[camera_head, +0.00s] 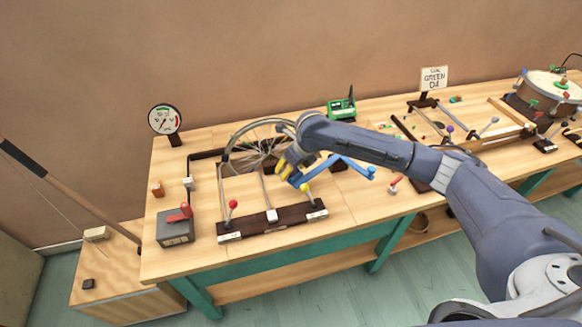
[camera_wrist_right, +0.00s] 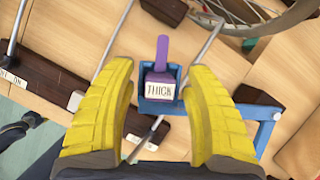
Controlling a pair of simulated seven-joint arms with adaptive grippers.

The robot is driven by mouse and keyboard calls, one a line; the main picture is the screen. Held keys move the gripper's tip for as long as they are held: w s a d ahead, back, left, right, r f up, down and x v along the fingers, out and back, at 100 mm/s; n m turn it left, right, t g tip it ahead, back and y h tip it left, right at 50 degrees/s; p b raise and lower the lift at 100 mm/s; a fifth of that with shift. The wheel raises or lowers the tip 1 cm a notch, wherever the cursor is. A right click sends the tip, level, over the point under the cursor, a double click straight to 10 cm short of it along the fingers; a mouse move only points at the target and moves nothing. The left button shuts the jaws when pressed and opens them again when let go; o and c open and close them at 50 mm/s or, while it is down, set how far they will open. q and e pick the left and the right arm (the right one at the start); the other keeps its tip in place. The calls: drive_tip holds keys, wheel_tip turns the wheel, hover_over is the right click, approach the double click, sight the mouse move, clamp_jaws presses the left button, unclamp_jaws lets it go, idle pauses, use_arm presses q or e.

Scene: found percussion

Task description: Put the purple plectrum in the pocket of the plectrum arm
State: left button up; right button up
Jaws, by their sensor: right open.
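The purple plectrum (camera_wrist_right: 161,56) shows in the right wrist view with its narrow end up and a white label reading THICK on its wider lower part. That lower part sits between the walls of the blue pocket (camera_wrist_right: 157,107) on the blue plectrum arm (camera_wrist_right: 263,112); how deep it sits is unclear. My right gripper (camera_wrist_right: 158,78) is open, its yellow fingers on either side of the pocket with visible gaps. In the head view my right gripper (camera_head: 288,170) is over the plectrum arm (camera_head: 343,162) and hides the plectrum. My left gripper is out of view.
A spoked wheel (camera_head: 262,143) stands just behind the gripper. A dark base with a red-knobbed lever (camera_head: 233,204) and a yellow-knobbed lever (camera_head: 305,188) lies in front. A grey box with a red handle (camera_head: 176,226) stands to the left. A drum (camera_head: 552,86) is far right.

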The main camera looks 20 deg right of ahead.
drive_tip(key=shift+r, duration=0.15)
drive_tip(key=shift+s+r, duration=0.1)
drive_tip(key=shift+r, duration=0.2)
drive_tip(key=v, duration=1.1)
drive_tip(key=shift+s+r, duration=0.1)
